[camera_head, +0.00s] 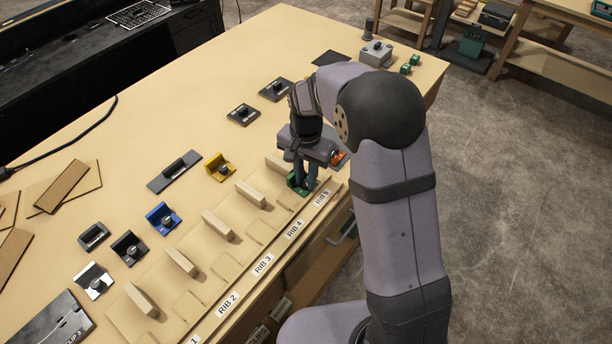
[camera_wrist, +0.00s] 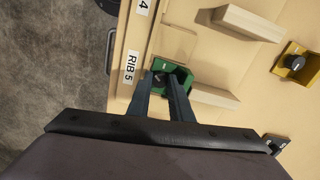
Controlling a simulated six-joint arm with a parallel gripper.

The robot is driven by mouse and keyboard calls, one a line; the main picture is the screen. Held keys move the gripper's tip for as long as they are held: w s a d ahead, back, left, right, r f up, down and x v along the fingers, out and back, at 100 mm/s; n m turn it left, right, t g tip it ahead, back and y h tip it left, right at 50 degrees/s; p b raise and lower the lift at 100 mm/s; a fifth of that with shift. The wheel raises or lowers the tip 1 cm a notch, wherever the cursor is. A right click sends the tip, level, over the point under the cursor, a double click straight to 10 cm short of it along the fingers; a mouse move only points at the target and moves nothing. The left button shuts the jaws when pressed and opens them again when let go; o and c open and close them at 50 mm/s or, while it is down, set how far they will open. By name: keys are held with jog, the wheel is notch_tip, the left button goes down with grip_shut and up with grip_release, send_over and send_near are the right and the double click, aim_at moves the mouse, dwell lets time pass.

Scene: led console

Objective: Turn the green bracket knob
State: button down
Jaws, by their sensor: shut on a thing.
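The green bracket (camera_head: 294,186) sits on the wooden board at the RIB 5 end, partly hidden by my gripper in the head view. It also shows in the wrist view (camera_wrist: 185,74), with its dark knob (camera_wrist: 162,78) between my fingertips. My gripper (camera_wrist: 162,82) reaches down over the bracket and is shut on the knob. In the head view my gripper (camera_head: 304,184) points straight down at the bracket. The knob's angle is hard to tell because the fingers cover much of it.
A yellow bracket (camera_head: 220,168) and a blue bracket (camera_head: 163,218) stand left of the rib row. Wooden ribs (camera_head: 250,194) line the board beside the RIB labels. A white bracket (camera_head: 94,281) and several dark fixtures lie farther left. The table's edge runs close beside the labels.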

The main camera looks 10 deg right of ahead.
aim_at(306, 182)
jog(key=m, duration=0.5)
jog(key=shift+w+a+r+m, duration=0.1)
jog(key=shift+w+r+m, duration=0.2)
jog(key=m, duration=0.4)
jog(key=shift+m, duration=0.4)
dwell(0.3)
jog(key=c, duration=1.8)
grip_release()
jog(key=shift+c, duration=0.2)
jog(key=shift+s, duration=0.15)
jog(key=shift+f, duration=0.15)
notch_tip(306, 182, up, 8)
jog(key=b, duration=0.2)
jog(key=shift+f, duration=0.25)
